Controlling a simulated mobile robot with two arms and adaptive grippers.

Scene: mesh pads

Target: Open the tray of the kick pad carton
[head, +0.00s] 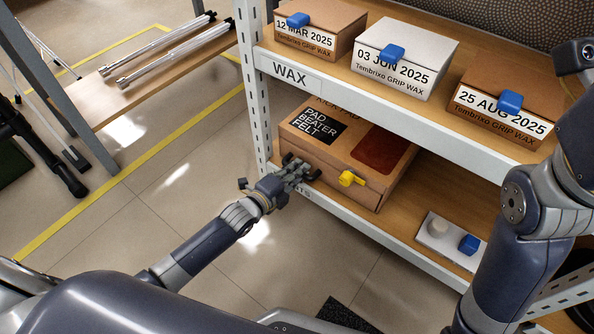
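The kick pad carton (341,165) is a brown cardboard box on the lower shelf. Its top has a black label reading "PAD BEATER FELT" and a dark red patch. A yellow pull tab (351,179) sticks out from its front face. My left gripper (302,168) is at the carton's front left corner, left of the yellow tab. Its dark fingertips are spread with nothing seen between them; whether they touch the carton is unclear.
The upper shelf edge (400,112), labelled WAX, overhangs the carton's back. Several wax boxes with blue tabs stand on it. A white tray (450,240) with a round item and a blue tab lies right of the carton. The floor (140,220) in front is clear.

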